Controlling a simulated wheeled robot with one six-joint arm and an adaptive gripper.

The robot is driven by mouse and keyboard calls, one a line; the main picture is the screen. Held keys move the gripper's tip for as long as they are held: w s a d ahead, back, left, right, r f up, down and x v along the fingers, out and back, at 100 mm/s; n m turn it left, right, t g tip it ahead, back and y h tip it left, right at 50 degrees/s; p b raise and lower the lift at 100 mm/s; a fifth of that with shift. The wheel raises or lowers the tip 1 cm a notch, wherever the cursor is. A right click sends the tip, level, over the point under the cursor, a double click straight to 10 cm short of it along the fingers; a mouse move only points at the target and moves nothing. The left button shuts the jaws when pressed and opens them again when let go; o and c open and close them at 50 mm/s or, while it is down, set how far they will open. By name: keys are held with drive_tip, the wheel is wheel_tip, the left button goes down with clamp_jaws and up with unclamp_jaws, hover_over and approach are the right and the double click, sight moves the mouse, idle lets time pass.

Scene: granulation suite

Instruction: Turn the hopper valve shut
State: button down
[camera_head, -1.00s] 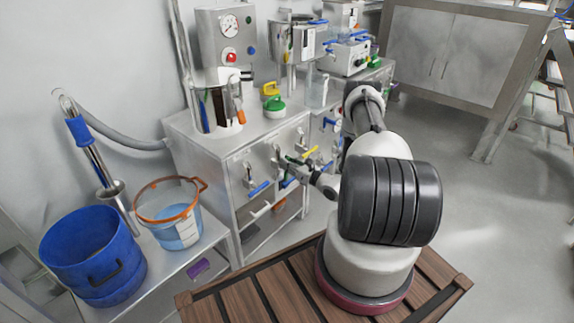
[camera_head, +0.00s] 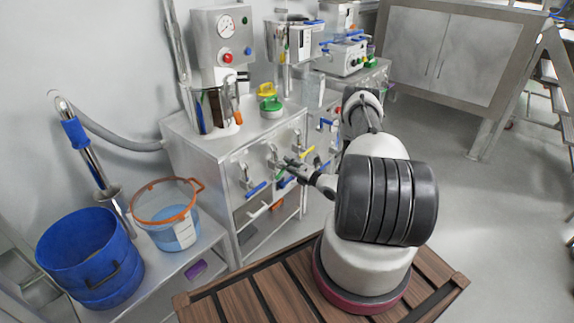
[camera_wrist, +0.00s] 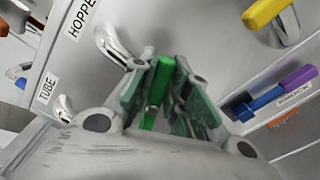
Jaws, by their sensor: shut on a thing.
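The hopper valve has a green handle (camera_wrist: 160,90), seen in the wrist view beside a label reading "HOPPE", its end cut off (camera_wrist: 80,18). A metal pipe fitting (camera_wrist: 118,45) stands at the upper left of the handle. My gripper (camera_wrist: 170,85) is shut on the green handle, which shows between its greenish finger pads. In the head view my gripper (camera_head: 290,166) is at the front of the steel cabinet (camera_head: 215,165), among its valves. The handle is small and partly hidden there, so its exact angle is unclear.
A blue handle (camera_head: 256,188) is to the left of my gripper and a yellow one (camera_head: 307,152) to the right. In the wrist view a "TUBE" label (camera_wrist: 46,88) and a purple handle (camera_wrist: 298,77) are close by.

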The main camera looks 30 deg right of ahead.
drive_tip(key=m, duration=0.2)
drive_tip(key=f+m, duration=0.1)
drive_tip(key=m, duration=0.2)
drive_tip(key=shift+d+f, duration=0.1)
drive_tip(key=shift+d, duration=0.1)
drive_tip(key=shift+m, duration=0.3)
drive_tip(key=c, duration=1.4)
unclamp_jaws()
drive_tip(key=v, duration=1.2)
